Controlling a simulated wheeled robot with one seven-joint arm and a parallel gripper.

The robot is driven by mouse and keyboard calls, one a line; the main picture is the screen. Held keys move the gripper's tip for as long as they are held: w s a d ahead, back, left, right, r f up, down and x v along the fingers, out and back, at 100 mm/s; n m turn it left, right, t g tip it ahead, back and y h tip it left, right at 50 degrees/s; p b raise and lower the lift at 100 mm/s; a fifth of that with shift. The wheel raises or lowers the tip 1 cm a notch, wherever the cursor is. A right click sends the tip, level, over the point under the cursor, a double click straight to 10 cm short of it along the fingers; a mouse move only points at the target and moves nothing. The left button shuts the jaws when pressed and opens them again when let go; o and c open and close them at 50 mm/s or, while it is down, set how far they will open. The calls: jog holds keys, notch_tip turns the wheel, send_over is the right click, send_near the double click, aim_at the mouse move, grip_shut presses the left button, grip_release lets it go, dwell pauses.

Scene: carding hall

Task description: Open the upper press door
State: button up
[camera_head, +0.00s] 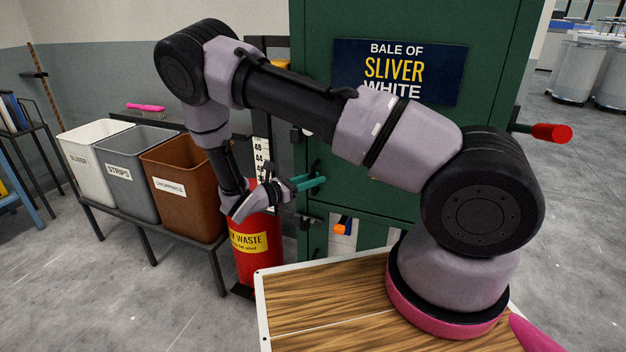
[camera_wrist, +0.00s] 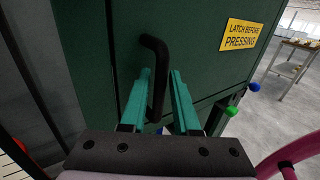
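The green press (camera_head: 490,30) stands ahead of me, with a dark "BALE OF SLIVER WHITE" sign on its upper part, partly covered by my arm. In the wrist view a green press panel (camera_wrist: 205,60) fills the middle and carries a bent black handle (camera_wrist: 157,45). My gripper (camera_head: 312,183) is at the left part of the press front. In the wrist view my gripper (camera_wrist: 160,78) is open, its two teal fingers on either side of the handle. The handle's lower end is between the fingers; I cannot tell whether either finger touches it. No open door gap is clear.
A yellow "LATCH BEFORE PRESSING" sign (camera_wrist: 240,34) is right of the handle, above levers with green (camera_wrist: 254,87) and blue (camera_wrist: 231,111) knobs. A red-knobbed lever (camera_head: 550,132) sticks out right. A red waste bin (camera_head: 256,262) and three-bin stand (camera_head: 150,228) are left.

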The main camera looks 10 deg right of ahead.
grip_shut()
dwell(1.4)
